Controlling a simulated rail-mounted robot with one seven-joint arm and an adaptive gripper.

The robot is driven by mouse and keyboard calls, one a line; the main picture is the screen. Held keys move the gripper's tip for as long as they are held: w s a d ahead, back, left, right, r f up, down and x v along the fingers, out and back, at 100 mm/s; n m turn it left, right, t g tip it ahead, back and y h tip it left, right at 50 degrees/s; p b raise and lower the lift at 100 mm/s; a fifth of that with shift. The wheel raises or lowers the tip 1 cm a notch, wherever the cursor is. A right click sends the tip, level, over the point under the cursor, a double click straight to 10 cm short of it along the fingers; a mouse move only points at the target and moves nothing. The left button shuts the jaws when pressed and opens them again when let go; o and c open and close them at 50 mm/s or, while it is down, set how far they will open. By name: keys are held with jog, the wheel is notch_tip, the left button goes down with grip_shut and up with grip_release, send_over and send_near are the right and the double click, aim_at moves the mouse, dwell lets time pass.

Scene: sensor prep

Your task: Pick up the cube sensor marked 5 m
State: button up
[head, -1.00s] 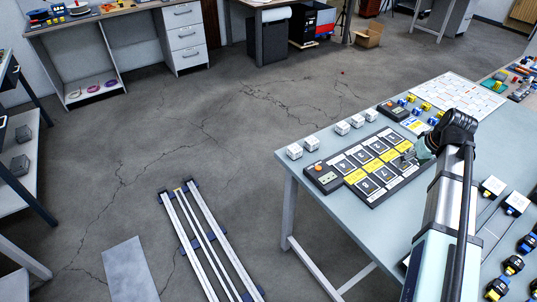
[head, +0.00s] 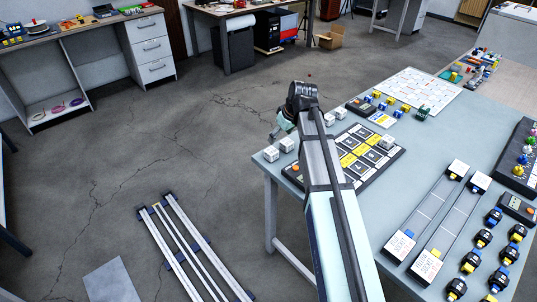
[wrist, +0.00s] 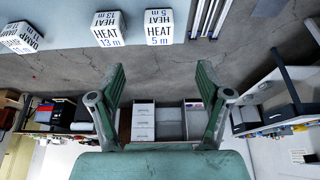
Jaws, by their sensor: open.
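The white cube sensor marked HEAT 5 m (wrist: 159,27) sits at the table edge in the wrist view, upper middle. Another white cube marked HEAT 13 m (wrist: 109,29) stands beside it on the left. In the head view, the end cube of the row at the table's left corner (head: 271,153) appears to be the 5 m one; its marking is too small to read there. My gripper (wrist: 160,85) is open and empty, its fingers below the two HEAT cubes in the wrist picture and apart from them. In the head view my gripper (head: 277,134) is just off the table's left edge.
A black-and-yellow numbered board (head: 365,155) lies beside the row, partly behind my arm. Silver rails (head: 190,245) lie on the floor. The floor left of the table (head: 150,140) is otherwise mostly clear.

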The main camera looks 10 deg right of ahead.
aim_at(271, 151)
jog(key=p+x, duration=0.3)
jog(key=x, duration=0.9)
jog(key=shift+w+f, duration=0.1)
jog(key=shift+f, duration=0.15)
jog(key=c, duration=1.2)
